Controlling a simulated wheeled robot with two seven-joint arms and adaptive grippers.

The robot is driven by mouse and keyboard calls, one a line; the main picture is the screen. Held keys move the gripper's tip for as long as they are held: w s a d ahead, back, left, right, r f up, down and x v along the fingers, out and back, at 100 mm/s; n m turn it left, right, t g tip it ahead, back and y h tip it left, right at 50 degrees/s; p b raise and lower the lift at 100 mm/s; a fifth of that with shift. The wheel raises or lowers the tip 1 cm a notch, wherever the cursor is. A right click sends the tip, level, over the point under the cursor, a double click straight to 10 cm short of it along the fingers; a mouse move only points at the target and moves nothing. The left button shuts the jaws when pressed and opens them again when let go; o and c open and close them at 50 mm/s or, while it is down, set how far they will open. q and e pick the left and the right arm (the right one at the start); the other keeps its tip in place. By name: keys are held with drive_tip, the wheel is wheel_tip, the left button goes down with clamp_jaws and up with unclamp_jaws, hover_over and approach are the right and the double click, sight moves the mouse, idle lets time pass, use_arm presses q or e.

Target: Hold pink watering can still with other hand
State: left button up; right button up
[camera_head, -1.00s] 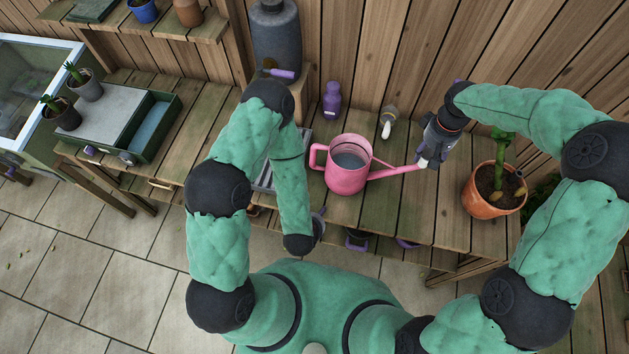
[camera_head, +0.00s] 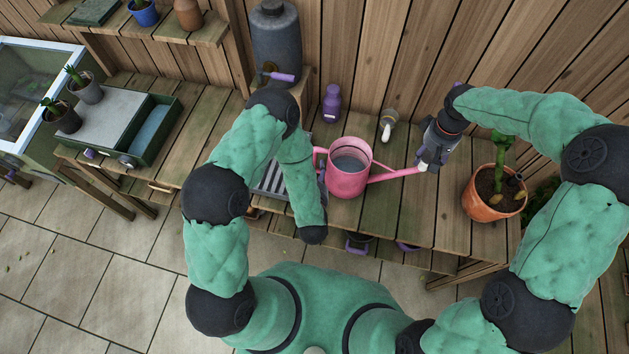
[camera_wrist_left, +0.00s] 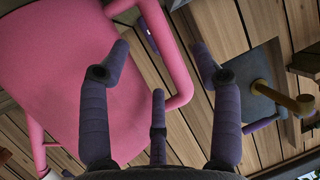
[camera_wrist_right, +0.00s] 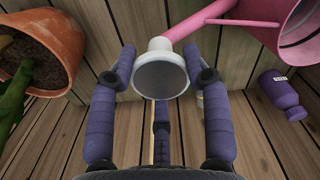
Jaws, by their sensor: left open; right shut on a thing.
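The pink watering can (camera_head: 346,178) stands upright on the wooden bench, with its spout pointing right. It fills the upper left of the left wrist view (camera_wrist_left: 75,75). My left gripper (camera_wrist_left: 160,48) is open, with the can's pink handle (camera_wrist_left: 178,65) showing between its spread fingers; I cannot tell if they touch. In the head view my left forearm mostly hides this gripper. My right gripper (camera_head: 432,160) is shut on the spout's end. The pale round spout head (camera_wrist_right: 160,72) sits between its fingers in the right wrist view.
A terracotta pot (camera_head: 488,204) with a plant stands right of my right gripper. A slatted grey tray (camera_head: 271,180) is left of the can. A grey water barrel (camera_head: 276,45) stands behind.

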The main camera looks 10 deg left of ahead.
use_arm(q)
drive_tip(key=x, duration=0.6)
drive_tip(key=shift+w+a+f, duration=0.1)
drive_tip(key=shift+w, duration=0.15)
clamp_jaws()
idle(0.7)
idle(0.6)
